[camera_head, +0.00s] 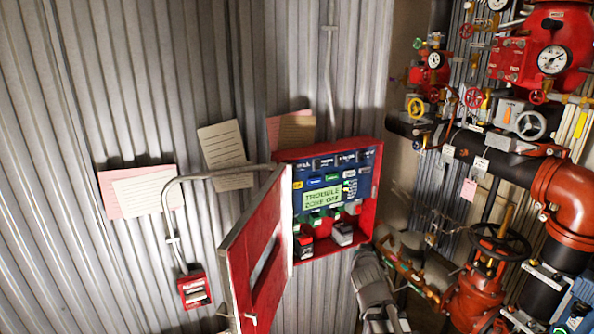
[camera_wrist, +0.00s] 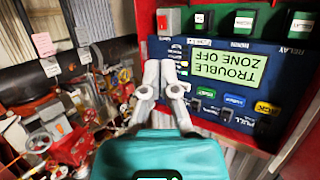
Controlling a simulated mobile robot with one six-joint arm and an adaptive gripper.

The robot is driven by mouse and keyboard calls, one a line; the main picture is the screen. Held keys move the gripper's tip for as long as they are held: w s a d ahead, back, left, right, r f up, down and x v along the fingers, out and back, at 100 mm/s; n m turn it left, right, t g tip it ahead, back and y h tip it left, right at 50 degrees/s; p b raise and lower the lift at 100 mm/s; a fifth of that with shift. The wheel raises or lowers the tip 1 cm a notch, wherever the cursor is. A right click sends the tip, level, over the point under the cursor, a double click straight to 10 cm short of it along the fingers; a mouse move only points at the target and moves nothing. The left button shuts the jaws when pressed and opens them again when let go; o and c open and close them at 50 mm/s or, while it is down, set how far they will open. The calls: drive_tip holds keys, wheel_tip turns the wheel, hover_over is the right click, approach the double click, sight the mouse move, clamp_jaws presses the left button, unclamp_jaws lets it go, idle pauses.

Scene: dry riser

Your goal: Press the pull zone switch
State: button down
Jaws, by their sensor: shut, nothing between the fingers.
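The alarm panel is a red open box (camera_head: 378,190) with a blue face full of switches and a display (camera_head: 320,197) reading "TROUBLE ZONE OFF". In the wrist view the display (camera_wrist: 227,68) appears upside down. A small "PULL" label (camera_wrist: 246,122) is on the blue face below it, with small dark switches around; which one belongs to the label is hard to tell. My gripper (camera_wrist: 160,68) is shut and empty, its grey fingers in front of the panel's left part in the wrist view, left of the label. Contact with the panel cannot be told.
The panel's red door (camera_head: 257,250) stands open to the left. A red pull station (camera_head: 194,290) is on the corrugated wall. Red pipes (camera_head: 560,190), valves and gauges crowd the right side. Paper notes (camera_head: 224,150) hang on the wall.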

sight(294, 168)
drive_tip(key=s+a+r+n+t+y+p, duration=0.1)
drive_tip(key=a+r+n+t+y+p, duration=0.2)
drive_tip(key=a+r+n+y, duration=0.3)
drive_tip(key=shift+a+r+n+t+y, duration=0.4)
drive_tip(key=shift+a+r+t+y, duration=0.2)
drive_tip(key=shift+a+r+y, duration=2.95)
drive_tip(key=shift+a+r+h, duration=0.35)
drive_tip(key=shift+r+h, duration=0.3)
drive_tip(key=shift+r, duration=0.25)
drive_tip(key=p+x, duration=0.4)
drive_tip(key=x, duration=0.9)
drive_tip(key=shift+w+a, duration=0.25)
drive_tip(key=shift+w, duration=0.1)
